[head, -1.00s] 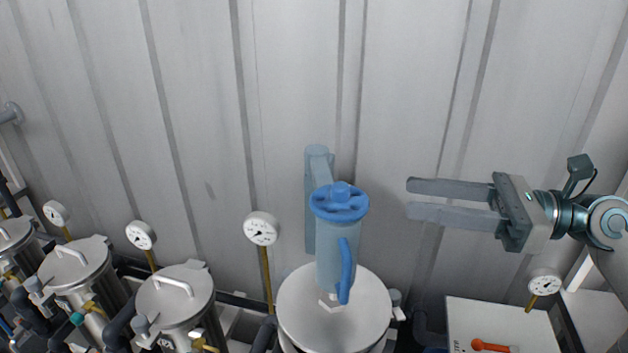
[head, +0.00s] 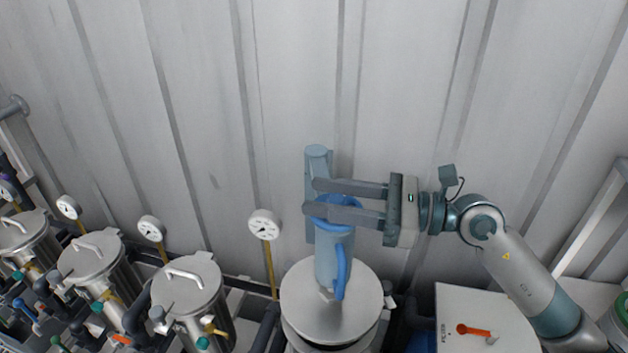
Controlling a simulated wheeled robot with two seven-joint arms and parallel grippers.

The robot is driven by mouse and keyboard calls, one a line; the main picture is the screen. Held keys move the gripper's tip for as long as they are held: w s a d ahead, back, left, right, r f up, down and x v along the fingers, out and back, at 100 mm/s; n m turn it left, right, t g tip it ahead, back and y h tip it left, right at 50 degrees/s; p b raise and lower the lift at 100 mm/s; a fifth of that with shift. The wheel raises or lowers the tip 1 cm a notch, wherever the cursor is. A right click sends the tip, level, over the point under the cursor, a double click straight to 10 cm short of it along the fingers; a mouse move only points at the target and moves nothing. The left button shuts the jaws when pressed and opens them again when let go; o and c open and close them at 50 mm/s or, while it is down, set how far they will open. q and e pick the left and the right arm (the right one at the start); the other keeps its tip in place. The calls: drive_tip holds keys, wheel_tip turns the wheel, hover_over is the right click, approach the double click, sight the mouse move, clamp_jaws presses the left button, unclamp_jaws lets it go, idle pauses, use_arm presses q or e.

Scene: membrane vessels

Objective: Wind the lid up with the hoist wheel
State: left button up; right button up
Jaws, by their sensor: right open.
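The blue hoist wheel (head: 333,222) tops a light blue hoist body (head: 333,262) with a blue handle (head: 341,272) on its side. The hoist stands above the round metal lid (head: 310,305) of the nearest vessel. My right gripper (head: 311,197) comes in from the right and is open. My left gripper is not in view.
A grey-blue post (head: 318,155) stands behind the wheel. Several smaller lidded vessels (head: 190,285) with dial gauges (head: 264,225) line the left. A white box with a red-orange lever (head: 474,331) is at lower right. The ribbed wall (head: 160,100) above is bare.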

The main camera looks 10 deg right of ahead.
drive_tip(key=shift+p+x, duration=0.35)
drive_tip(key=shift+x, duration=0.75)
clamp_jaws()
drive_tip(key=shift+f+g+b, duration=0.2)
drive_tip(key=shift+g+b, duration=0.1)
drive_tip(key=shift+b, duration=0.35)
drive_tip(key=n+g+b, duration=0.1)
drive_tip(key=b, duration=0.1)
drive_tip(key=g+y+b, duration=0.1)
drive_tip(key=b, duration=0.2)
drive_tip(key=shift+s+a+f+n, duration=0.1)
drive_tip(key=shift+s+n, duration=0.1)
drive_tip(key=shift+n, duration=0.2)
drive_tip(key=shift+s+r+g+b, duration=0.15)
drive_tip(key=shift+r+g+b, duration=0.1)
drive_tip(key=shift+g+b, duration=0.25)
